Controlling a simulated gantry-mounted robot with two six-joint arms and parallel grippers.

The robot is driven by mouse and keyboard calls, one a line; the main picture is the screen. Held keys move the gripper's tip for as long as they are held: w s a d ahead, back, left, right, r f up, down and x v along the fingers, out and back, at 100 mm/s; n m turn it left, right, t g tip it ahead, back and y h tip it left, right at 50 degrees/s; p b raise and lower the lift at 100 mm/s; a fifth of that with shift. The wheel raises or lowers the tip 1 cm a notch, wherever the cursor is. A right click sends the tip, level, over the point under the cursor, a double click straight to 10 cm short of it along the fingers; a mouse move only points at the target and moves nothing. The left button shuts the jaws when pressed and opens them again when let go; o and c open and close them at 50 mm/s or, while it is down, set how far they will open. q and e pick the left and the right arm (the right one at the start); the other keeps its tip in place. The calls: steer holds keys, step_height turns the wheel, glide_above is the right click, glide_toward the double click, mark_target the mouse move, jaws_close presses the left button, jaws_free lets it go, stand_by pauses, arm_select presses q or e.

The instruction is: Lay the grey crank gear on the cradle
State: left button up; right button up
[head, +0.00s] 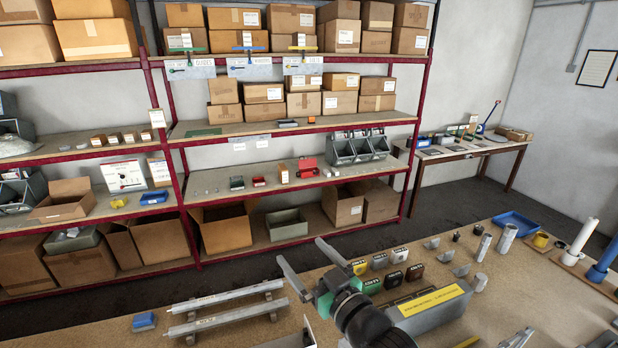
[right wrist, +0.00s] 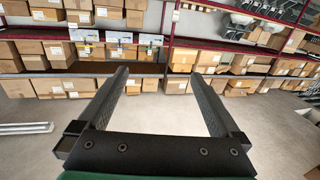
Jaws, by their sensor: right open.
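I cannot pick out the grey crank gear or its cradle with certainty in either view. Small grey pieces (head: 461,270) lie on the workbench among small labelled boxes. A long grey box with a yellow label (head: 432,305) lies beside my right arm. My right gripper (head: 299,250) is open and empty above the bench's back edge, with its fingers pointing toward the shelves. Its two fingers also show wide apart in the right wrist view (right wrist: 158,78), with nothing between them. My right arm hides part of the bench. My left gripper is not in view.
Pale profiles (head: 225,316) rest on supports at the bench's left, near a blue box (head: 144,321). A blue tray (head: 515,224) and upright cylinders (head: 584,235) stand at the right. Red-framed shelves (head: 290,128) with cartons stand behind. A side table (head: 470,150) stands back right.

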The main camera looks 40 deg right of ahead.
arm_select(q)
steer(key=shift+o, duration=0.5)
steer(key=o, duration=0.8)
arm_select(e)
steer(key=s+a+r+t+y, duration=0.1)
steer(key=s+a+r+t, duration=0.2)
steer(key=r, duration=0.7)
steer(key=s+a+r+n+t+y, duration=0.1)
steer(key=s+a+r, duration=0.4)
steer(key=r, duration=0.6)
steer(key=s+a+r+n+t+y, duration=0.1)
steer(key=s+a+r+t, duration=0.3)
steer(key=r, duration=0.7)
steer(key=shift+s+t+y, duration=0.8)
steer(key=shift+s+y, duration=0.1)
steer(key=shift+s, duration=0.2)
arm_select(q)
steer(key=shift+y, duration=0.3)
